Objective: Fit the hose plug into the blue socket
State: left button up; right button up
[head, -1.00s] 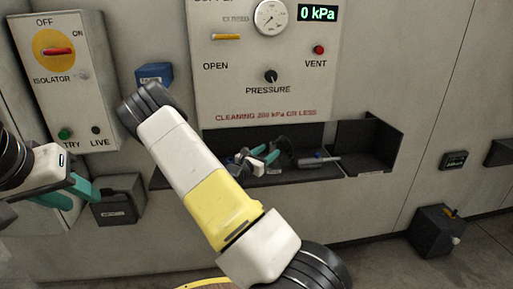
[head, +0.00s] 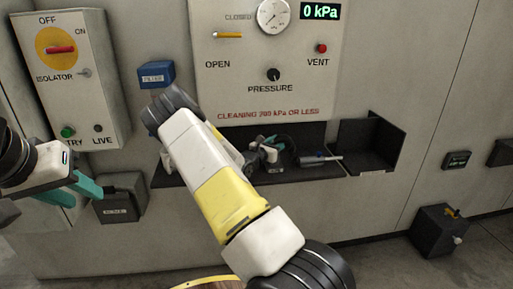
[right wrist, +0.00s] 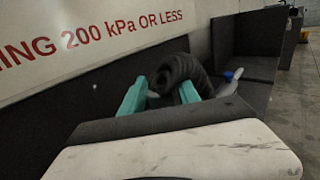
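A dark ribbed hose (right wrist: 180,72) curls up in the right wrist view, behind and between the teal fingers of my right gripper (right wrist: 162,95). The fingers stand apart, with no clear contact on the hose. In the head view my right gripper (head: 268,145) is over the wall tray, beside the dark hose (head: 284,143). I cannot make out the hose plug. A blue box (head: 156,75) is on the wall at upper left; its opening is not visible, so I cannot tell whether it is the socket. My left gripper (head: 82,189) is at the left edge, near the wall; its finger gap is unclear.
The dark tray (head: 368,165) has raised walls and a divider. The isolator box (head: 72,85) and a dark box (head: 120,198) are at left. My right forearm crosses in front of the tray's left part.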

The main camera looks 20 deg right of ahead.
grip_shut()
jog(key=shift+r, duration=0.1)
